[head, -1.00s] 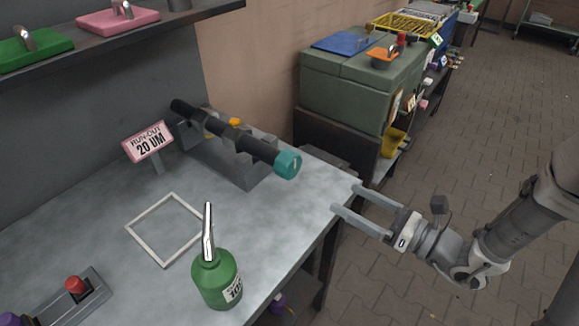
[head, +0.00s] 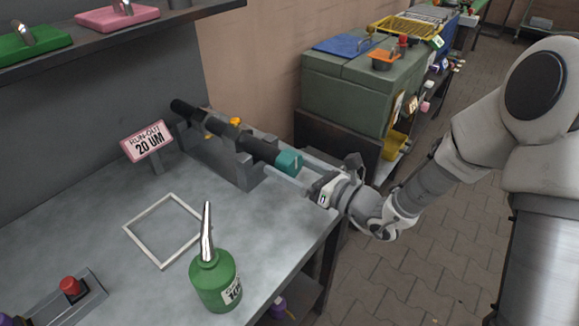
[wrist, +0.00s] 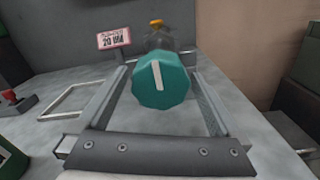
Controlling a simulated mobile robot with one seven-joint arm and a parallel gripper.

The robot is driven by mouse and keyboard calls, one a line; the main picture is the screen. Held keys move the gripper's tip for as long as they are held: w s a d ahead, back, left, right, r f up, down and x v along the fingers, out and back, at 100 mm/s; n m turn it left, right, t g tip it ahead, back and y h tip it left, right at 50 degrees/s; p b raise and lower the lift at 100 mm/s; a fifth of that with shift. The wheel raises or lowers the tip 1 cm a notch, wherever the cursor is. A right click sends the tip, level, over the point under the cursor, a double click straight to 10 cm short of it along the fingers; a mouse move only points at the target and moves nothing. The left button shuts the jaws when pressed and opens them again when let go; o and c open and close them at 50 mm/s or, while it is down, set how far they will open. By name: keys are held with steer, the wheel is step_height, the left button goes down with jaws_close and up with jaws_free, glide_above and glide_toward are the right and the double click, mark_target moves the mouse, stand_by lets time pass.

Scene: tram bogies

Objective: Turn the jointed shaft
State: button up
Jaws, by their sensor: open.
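The jointed shaft (head: 256,149) is a dark rod lying in a grey metal stand (head: 234,172) on the bench. Its near end carries a teal knob (head: 289,162) with a white line on its face. In the wrist view the teal knob (wrist: 161,82) faces me, its white line close to upright and leaning slightly left at the top. My gripper (head: 288,170) is open, with one finger on each side of the knob. In the wrist view the gripper's fingers (wrist: 160,100) show gaps to the knob on both sides. The shaft's far part is mostly hidden behind the knob there.
A pink "RUN-OUT 20 UM" sign (head: 146,141) stands left of the shaft. A white square frame (head: 163,231) lies on the bench, with a green oil can (head: 215,279) in front. A red button (head: 70,286) sits at lower left. A green cabinet (head: 350,88) stands behind right.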

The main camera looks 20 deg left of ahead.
steer(key=c, duration=1.3)
steer(key=shift+f+b, duration=0.1)
steer(key=shift+b, duration=0.2)
